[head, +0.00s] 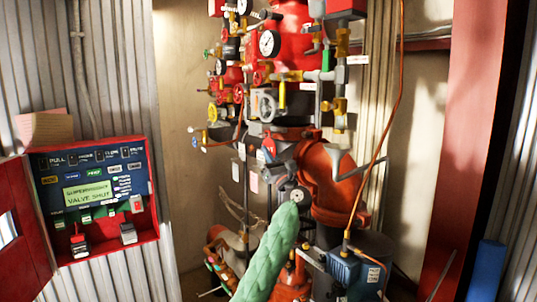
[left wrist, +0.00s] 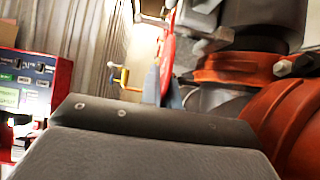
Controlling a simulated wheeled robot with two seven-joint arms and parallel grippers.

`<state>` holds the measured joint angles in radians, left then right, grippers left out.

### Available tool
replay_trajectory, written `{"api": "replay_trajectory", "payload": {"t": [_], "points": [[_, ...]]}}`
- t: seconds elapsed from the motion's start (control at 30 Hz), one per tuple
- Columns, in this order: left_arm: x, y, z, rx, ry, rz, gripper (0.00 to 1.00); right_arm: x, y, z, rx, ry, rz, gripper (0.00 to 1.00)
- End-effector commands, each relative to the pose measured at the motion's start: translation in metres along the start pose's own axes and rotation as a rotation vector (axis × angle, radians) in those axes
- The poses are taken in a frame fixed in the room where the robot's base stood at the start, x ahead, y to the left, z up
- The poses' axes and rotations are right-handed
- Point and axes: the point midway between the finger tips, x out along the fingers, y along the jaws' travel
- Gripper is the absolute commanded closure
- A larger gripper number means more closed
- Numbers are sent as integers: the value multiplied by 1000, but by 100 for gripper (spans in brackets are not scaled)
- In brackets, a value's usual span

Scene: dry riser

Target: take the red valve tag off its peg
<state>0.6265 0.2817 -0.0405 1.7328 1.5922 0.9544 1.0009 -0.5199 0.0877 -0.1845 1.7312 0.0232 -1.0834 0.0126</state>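The red valve tag (head: 268,146) hangs near the middle of the riser pipework, beside the large orange-red elbow pipe. In the left wrist view the tag (left wrist: 167,52) shows nearly edge-on, reaching down between two blue-grey fingertips. My left gripper (left wrist: 163,90) appears shut on its lower part, with a finger on each side. In the head view my left gripper (head: 265,156) is small, in front of the pipes, above my green-sleeved arm. The peg and the tag's top are hard to make out among the grey fittings. My right gripper is out of view.
A red open cabinet (head: 152,232) with labels and switches is on the left wall. Gauges, coloured handwheels and an orange elbow pipe (head: 335,185) crowd the area around the tag. A blue pump motor (head: 358,272) stands low at right. An orange cable hangs to the right.

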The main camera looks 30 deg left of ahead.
Motion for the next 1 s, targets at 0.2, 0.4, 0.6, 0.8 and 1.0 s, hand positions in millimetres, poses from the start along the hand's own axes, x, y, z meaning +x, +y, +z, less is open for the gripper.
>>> {"api": "replay_trajectory", "payload": {"t": [0.2, 0.4, 0.6, 0.8, 1.0], "points": [[0, 0, 0, 0, 0, 0, 100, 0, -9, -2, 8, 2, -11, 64], [2, 0, 4, -2, 0, 0, 100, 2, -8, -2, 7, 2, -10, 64], [3, 3, 4, -1, 0, 0, 100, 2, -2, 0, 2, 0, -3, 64], [3, 12, 4, 0, 0, 0, 100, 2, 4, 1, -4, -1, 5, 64], [3, 20, 4, 0, 0, 0, 100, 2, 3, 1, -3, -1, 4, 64]]}}
